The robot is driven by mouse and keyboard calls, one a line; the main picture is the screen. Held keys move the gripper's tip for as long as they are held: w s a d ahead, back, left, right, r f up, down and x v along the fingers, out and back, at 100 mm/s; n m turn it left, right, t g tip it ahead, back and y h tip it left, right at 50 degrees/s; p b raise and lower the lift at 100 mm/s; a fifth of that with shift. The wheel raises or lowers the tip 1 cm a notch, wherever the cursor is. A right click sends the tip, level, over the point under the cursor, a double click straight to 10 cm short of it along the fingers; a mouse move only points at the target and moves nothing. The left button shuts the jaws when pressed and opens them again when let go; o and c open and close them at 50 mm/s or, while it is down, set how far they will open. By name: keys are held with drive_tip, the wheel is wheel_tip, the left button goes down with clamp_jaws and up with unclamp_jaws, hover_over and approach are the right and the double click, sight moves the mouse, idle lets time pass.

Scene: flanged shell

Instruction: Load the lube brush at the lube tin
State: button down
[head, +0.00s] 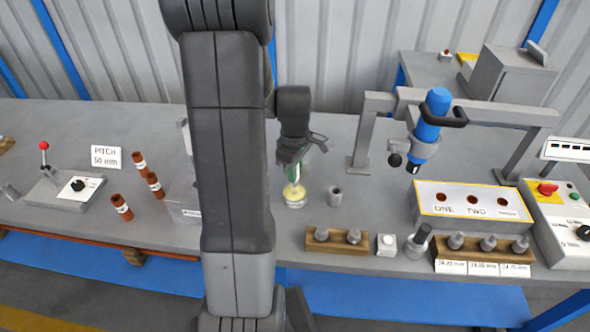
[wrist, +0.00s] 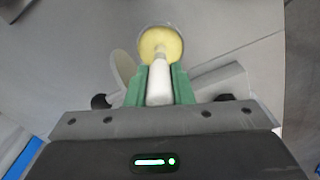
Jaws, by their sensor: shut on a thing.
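My gripper (wrist: 159,88) is shut on the lube brush, whose pale handle (wrist: 160,86) sits between the green fingers in the wrist view. The lube tin (wrist: 172,33) is round with yellow contents, straight beyond the brush. The brush's far end overlaps the yellow in the wrist view; how deep it reaches is hard to tell. In the head view my gripper (head: 293,172) is right above the lube tin (head: 295,201) on the bench. The brush tip is hidden or too small to make out there.
A small grey cup (head: 335,197) stands just right of the tin. A wooden block with grey plugs (head: 337,241) lies in front. A blue tool on a grey frame (head: 427,125) and a ONE/TWO box (head: 472,203) are at the right.

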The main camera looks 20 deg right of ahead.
idle(0.5)
wheel_tip(320, 180, up, 7)
drive_tip(key=p, duration=0.5)
idle(0.8)
